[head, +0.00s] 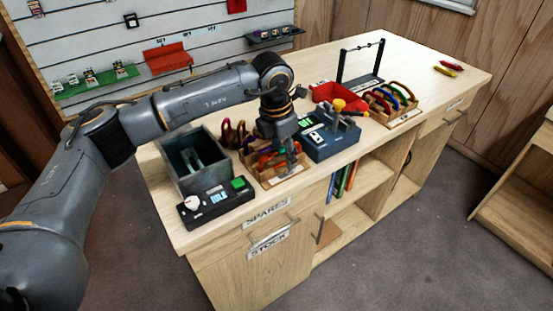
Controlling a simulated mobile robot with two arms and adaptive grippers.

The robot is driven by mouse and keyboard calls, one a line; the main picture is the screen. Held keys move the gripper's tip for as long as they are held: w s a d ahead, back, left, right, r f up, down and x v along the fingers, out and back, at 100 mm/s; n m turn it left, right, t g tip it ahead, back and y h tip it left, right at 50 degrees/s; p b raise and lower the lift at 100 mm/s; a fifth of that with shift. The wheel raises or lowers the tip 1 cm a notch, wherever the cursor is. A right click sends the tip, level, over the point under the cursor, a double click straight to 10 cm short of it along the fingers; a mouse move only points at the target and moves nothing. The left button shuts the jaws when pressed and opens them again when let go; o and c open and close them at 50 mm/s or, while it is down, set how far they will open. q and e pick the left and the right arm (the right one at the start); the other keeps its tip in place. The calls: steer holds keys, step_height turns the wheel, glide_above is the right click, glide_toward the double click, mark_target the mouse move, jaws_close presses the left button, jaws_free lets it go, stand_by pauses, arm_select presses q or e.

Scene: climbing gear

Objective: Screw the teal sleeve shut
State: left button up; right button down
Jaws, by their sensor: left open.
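My left gripper (290,157) points down over a small wooden tray (268,184) that holds several coloured carabiners, orange and red ones among them. Its fingers are open and small in view; whether they touch a carabiner I cannot tell. I cannot make out a teal sleeve; it may be too small to see or hidden behind my gripper. A blue fixture (334,146) with a grey clamp and a yellow knob stands just right of my gripper. My right gripper is not in view.
A grey-green bin (180,182) and a black control box (213,205) with a green button stand at the left. A red tray (323,92), a tray of coloured carabiners (402,121) and a black stand (341,67) are farther back. The right end of the bench (435,55) is mostly clear.

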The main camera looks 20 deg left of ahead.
arm_select(q)
steer(key=shift+s+d, duration=0.25)
steer(key=shift+r, duration=0.15)
steer(key=shift+r+p, duration=0.7)
steer(key=shift+r, duration=0.55)
steer(key=shift+w, duration=0.1)
steer(key=shift+w+a, duration=0.4)
steer(key=shift+a, duration=0.2)
steer(key=shift+f+b, duration=0.15)
steer(key=shift+b, duration=0.2)
steer(key=shift+f+b, duration=1)
steer(key=shift+f, duration=0.35)
steer(key=shift+w, duration=0.1)
steer(key=shift+r, duration=0.1)
